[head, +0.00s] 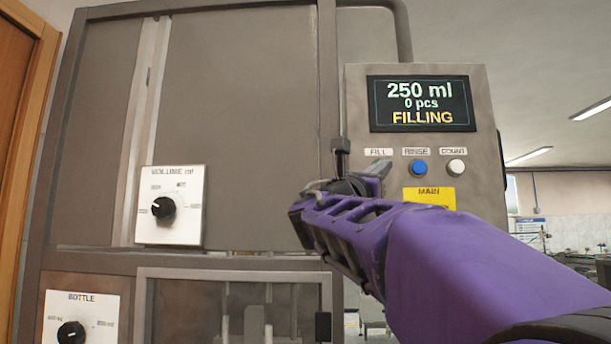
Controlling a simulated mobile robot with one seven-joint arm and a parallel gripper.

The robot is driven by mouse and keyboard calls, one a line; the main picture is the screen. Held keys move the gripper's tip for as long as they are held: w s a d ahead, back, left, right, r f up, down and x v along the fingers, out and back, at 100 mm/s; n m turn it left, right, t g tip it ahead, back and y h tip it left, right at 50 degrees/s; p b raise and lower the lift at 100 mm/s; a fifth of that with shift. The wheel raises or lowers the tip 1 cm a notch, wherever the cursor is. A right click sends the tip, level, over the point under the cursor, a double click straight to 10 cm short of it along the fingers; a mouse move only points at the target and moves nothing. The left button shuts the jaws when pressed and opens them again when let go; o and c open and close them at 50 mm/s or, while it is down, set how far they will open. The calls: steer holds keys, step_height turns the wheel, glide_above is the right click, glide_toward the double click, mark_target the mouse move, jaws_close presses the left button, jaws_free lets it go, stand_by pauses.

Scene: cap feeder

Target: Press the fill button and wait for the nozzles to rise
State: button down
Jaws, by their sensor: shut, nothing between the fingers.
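A grey control box (489,130) carries a display (421,103) reading "250 ml", "0 pcs" and "FILLING". Below it are the labels FILL (378,152), RINSE and COUNT. The fill button under its label is hidden behind my gripper. My gripper (377,172) is shut and empty, with its tips right at the spot under the FILL label; I cannot tell whether they touch the button. Pale upright parts (223,322) show dimly behind the lower window; I cannot tell whether they are the nozzles or how high they stand.
Beside the fill spot are a blue rinse button (418,168) and a white count button (456,167). A yellow MAIN label (429,196) sits below. A volume knob (163,208) and a bottle knob (71,334) are on the left. A wooden frame (33,120) borders the far left.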

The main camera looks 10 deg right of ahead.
steer(key=s, duration=0.2)
steer(key=s+a+b, duration=0.1)
steer(key=s, duration=0.1)
steer(key=shift+s+a+b, duration=0.2)
steer(key=shift+s+b, duration=0.1)
steer(key=shift+s, duration=0.1)
